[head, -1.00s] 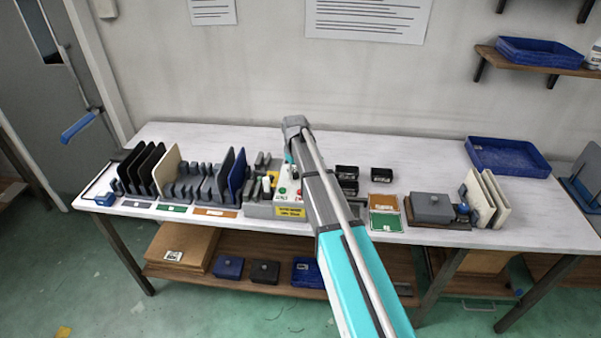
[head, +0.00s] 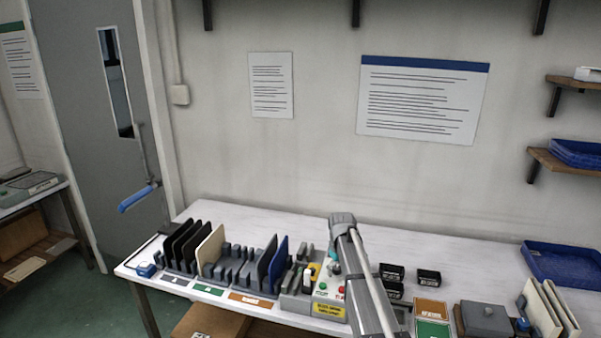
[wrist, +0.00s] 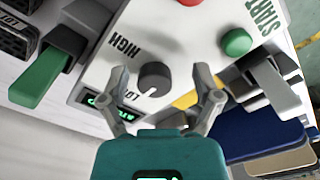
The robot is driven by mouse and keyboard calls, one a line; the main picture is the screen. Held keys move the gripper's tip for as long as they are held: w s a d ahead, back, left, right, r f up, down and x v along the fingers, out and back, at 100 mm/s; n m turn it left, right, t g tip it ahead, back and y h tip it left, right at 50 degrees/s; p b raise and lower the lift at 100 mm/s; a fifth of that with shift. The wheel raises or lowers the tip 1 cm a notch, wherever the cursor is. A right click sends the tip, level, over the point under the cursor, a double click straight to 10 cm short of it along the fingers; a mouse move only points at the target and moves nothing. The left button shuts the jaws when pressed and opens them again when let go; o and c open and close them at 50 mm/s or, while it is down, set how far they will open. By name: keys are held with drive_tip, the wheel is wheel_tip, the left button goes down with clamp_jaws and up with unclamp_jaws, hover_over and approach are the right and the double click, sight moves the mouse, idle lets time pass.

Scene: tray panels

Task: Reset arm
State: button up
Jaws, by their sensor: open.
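My arm reaches over the white bench (head: 230,210) in the head view, with its end at the control box (head: 328,292). In the wrist view my gripper (wrist: 163,88) is open, its two fingers spread either side of a dark round knob (wrist: 155,79) with a white pointer line. The knob sits on the white panel (wrist: 180,40) between HIGH and LOW labels. A green button (wrist: 236,42) by the word START and part of a red button (wrist: 188,2) also show. I cannot tell whether the fingers touch the panel.
A rack on the left holds black panels (head: 180,243), a cream panel (head: 210,250) and blue panels (head: 277,262). Small black bins (head: 428,277), a grey block (head: 486,318) and a blue tray (head: 562,263) stand to the right. A green lever (wrist: 35,80) is close to the gripper.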

drive_tip(key=s+d+m, duration=0.1)
drive_tip(key=s+m, duration=0.4)
drive_tip(key=s, duration=2.2)
drive_tip(key=shift+s+d, duration=0.3)
